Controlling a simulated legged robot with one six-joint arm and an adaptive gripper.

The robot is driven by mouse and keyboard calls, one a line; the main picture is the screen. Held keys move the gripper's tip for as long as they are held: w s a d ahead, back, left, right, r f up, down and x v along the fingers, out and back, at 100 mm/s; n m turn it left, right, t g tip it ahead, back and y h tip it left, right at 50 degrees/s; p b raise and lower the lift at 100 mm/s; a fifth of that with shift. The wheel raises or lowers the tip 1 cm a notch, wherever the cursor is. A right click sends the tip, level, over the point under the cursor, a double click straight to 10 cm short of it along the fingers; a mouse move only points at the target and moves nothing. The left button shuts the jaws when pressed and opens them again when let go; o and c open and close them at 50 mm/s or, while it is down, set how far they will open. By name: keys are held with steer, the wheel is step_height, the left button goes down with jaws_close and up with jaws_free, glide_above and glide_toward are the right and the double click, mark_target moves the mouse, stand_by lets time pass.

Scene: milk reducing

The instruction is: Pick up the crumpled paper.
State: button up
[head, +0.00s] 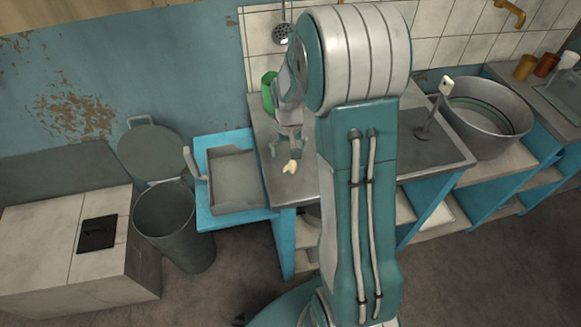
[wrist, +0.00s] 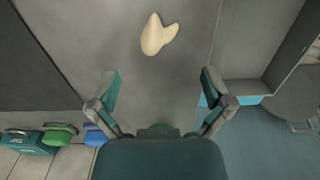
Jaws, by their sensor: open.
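The crumpled paper appears as a small cream lump (wrist: 156,36) on the grey counter top (wrist: 185,75) in the wrist view. It also shows in the head view (head: 289,167), near the counter's left front part, just below my gripper (head: 290,143). In the wrist view my gripper (wrist: 160,90) has its two fingers spread wide with nothing between them. The lump lies ahead of the fingertips, roughly centred between them, and apart from them. My arm hides part of the counter in the head view.
A grey tray (head: 236,182) on a blue stand adjoins the counter's left side. A metal bin (head: 166,222) stands further left. A green object (head: 269,92) stands by the wall behind my gripper. A large metal basin (head: 484,115) is at the right.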

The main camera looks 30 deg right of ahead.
mark_target(290, 164)
steer(key=shift+a+f, duration=0.15)
steer(key=shift+f, duration=0.7)
steer(key=f, duration=0.5)
steer(key=shift+s+f, duration=0.15)
steer(key=shift+s, duration=0.25)
steer(key=shift+c, duration=0.3)
steer(key=c, duration=0.7)
